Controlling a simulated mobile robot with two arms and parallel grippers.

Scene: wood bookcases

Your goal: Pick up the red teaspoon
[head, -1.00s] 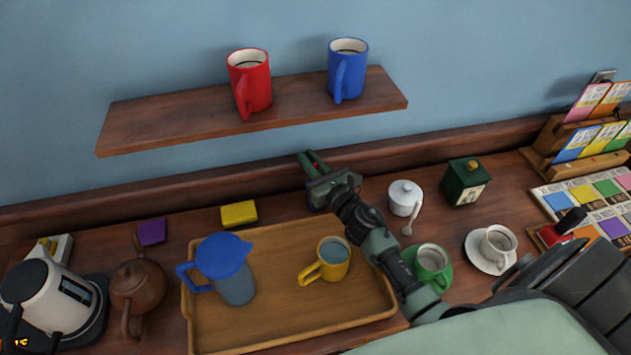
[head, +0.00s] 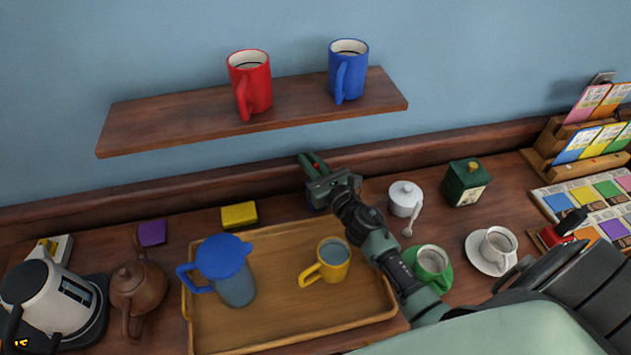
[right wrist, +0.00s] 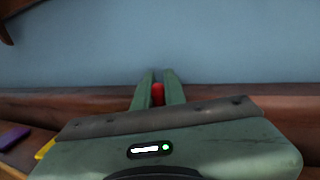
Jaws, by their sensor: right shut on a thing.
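The red teaspoon shows as a small red piece (right wrist: 158,94) between the fingers in the right wrist view. A tiny red spot of it (head: 317,166) also shows in the head view. Most of the spoon is hidden by the fingers and the hand. My right gripper (head: 312,164) is shut on it, above the back of the counter near the wooden back ledge. The two green fingers (right wrist: 158,88) point at the wall in the right wrist view. My left gripper is not in view.
A tray (head: 210,335) with a blue-lidded jug (head: 225,262) and a yellow mug (head: 328,262) lies below my right arm. A white sugar pot (head: 404,199) and green mug (head: 430,264) stand right of the arm. A shelf (head: 180,119) with two mugs hangs above.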

